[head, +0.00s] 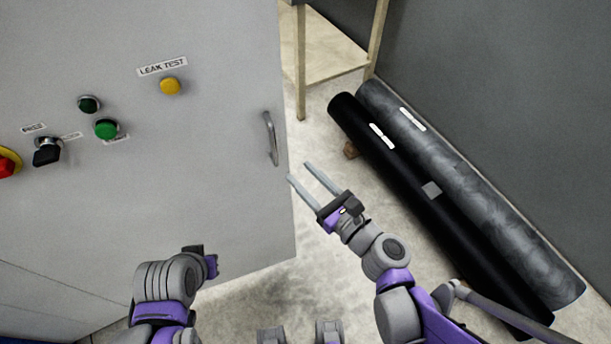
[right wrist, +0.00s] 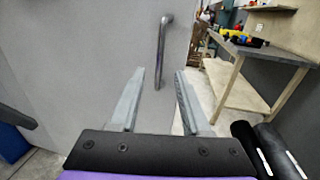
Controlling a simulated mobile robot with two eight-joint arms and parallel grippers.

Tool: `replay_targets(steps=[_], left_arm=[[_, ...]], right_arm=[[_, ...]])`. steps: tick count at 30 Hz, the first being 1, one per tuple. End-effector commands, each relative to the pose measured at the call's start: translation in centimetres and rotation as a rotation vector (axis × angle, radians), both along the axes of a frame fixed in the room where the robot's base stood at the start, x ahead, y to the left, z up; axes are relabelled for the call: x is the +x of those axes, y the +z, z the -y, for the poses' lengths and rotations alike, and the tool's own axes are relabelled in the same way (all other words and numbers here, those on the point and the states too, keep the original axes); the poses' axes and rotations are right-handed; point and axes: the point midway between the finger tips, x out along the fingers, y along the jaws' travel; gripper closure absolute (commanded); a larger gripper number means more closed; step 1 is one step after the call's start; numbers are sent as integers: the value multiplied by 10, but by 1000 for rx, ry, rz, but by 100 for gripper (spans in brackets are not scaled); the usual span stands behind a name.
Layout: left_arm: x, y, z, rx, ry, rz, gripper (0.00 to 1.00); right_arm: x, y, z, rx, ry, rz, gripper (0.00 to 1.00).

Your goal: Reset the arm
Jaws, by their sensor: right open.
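My right gripper (head: 306,180) is open and empty, in front of the right edge of a grey cabinet door and below its bar handle (head: 270,138). In the right wrist view, the two fingers of the right gripper (right wrist: 157,88) point toward the door, and the handle (right wrist: 162,50) stands upright beyond them, between their tips in the picture. The fingers do not touch the handle. My left arm is at the lower left of the head view, with its end (head: 203,262) in front of the cabinet. Its fingers cannot be made out.
The cabinet front (head: 210,200) carries a yellow button (head: 169,86), a green button (head: 106,129), a black switch (head: 47,152) and a red button (head: 8,163). Two long dark rolls (head: 440,200) lie on the floor at right. A wooden table (head: 335,60) stands behind.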

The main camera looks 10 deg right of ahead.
Motion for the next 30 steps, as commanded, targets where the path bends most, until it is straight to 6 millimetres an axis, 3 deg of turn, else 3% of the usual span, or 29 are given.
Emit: replay_targets(steps=[13, 17, 20, 24, 30], left_arm=[[0, 0, 0, 0, 0, 0, 100], [0, 2, 0, 0, 0, 1, 100], [1, 5, 0, 0, 0, 2, 100], [3, 10, 0, 0, 0, 5, 100], [5, 18, 0, 0, 0, 9, 100]], right_arm=[[0, 0, 0, -3, 0, 1, 53], [-3, -2, -4, -111, 25, 35, 53], [-9, -8, -10, -344, 86, 110, 53], [-26, -29, -13, -827, 247, 266, 53], [-55, -64, 16, -1508, 585, 476, 53]])
